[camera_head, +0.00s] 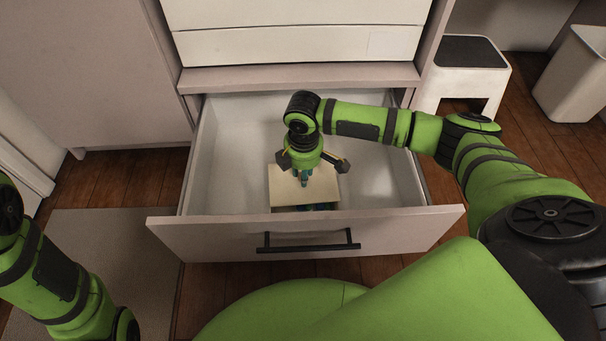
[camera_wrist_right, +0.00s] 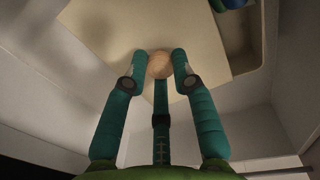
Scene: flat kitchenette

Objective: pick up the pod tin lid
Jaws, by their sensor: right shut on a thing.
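The pod tin lid (camera_head: 283,188) is a flat cream panel inside the open drawer. In the right wrist view the lid (camera_wrist_right: 110,28) fills the upper middle, with a round wooden knob (camera_wrist_right: 160,66) on it. My right gripper (camera_head: 304,181) points down into the drawer and is shut on this knob, one finger on each side. Beyond the lid's near edge, blue and green pods (camera_head: 318,207) show in the opening below; they also show in the wrist view (camera_wrist_right: 229,4). I cannot tell how far the lid is above the tin. My left gripper is out of view.
The white drawer (camera_head: 222,180) is pulled out, with a dark handle (camera_head: 308,241) on its front; its walls surround the gripper. A white step stool (camera_head: 480,85) and a bin (camera_head: 577,75) stand at right. A rug (camera_head: 105,245) lies at left.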

